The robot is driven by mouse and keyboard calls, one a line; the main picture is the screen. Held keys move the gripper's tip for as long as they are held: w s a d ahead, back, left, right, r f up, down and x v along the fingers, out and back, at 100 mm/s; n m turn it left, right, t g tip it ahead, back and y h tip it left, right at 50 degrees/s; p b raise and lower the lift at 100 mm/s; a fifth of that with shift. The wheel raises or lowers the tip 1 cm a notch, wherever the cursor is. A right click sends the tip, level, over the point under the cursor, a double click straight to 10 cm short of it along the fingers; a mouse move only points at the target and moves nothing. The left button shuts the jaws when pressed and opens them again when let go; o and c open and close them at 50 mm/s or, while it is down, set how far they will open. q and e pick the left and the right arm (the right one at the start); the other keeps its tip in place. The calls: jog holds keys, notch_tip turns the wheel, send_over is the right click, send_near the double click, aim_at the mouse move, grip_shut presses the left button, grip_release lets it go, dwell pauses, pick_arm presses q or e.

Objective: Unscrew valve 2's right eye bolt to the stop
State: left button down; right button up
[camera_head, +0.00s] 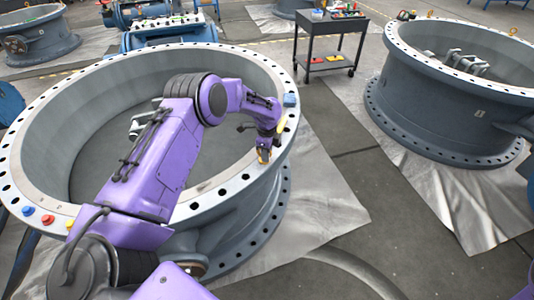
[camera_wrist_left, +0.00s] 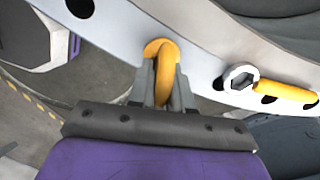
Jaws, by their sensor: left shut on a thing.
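The large grey valve (camera_head: 255,190) in front of me fills the left half of the head view; I take it as valve 2. An orange eye bolt (camera_wrist_left: 162,48) stands on its pale, hole-lined flange (camera_wrist_left: 215,45); in the head view it is small on the near right rim (camera_head: 263,156). My left gripper (camera_wrist_left: 163,88) is shut on the eye bolt's ring, one finger on each side. It shows in the head view (camera_head: 264,148) at the end of the purple arm. The bolt's thread is hidden. My right gripper is not in view.
A wrench with a yellow handle (camera_wrist_left: 285,90) lies on the flange beside the eye bolt. Red (camera_head: 47,219) and blue (camera_head: 28,210) pieces lie at left. A tool cart (camera_head: 330,48) and another valve (camera_head: 440,105) stand beyond.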

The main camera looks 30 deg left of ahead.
pick_arm(q)
jog(key=n, duration=0.4)
jog(key=shift+w+a+n, duration=0.1)
jog(key=shift+a+n, duration=0.05)
jog(key=shift+n, duration=0.15)
jog(key=n, duration=0.4)
jog(key=shift+w+a+n, duration=0.1)
jog(key=shift+a+n, duration=0.05)
jog(key=shift+n, duration=0.15)
jog(key=n, duration=0.4)
jog(key=shift+a+n, duration=0.2)
jog(key=shift+n, duration=0.1)
jog(key=n, duration=0.4)
jog(key=shift+a+f+p, duration=0.1)
jog(key=shift+a+p, duration=0.05)
jog(key=shift+p, duration=0.2)
jog(key=n, duration=0.5)
jog(key=shift+a, duration=0.15)
jog(key=n, duration=0.4)
jog(key=shift+s+a+n+p, duration=0.1)
jog(key=shift+s+n+p, duration=0.2)
jog(key=n, duration=0.4)
jog(key=shift+s, duration=0.15)
jog(key=n, duration=0.4)
jog(key=shift+s+n+p, duration=0.2)
jog(key=shift+n+p, duration=0.1)
jog(key=shift+p, duration=0.05)
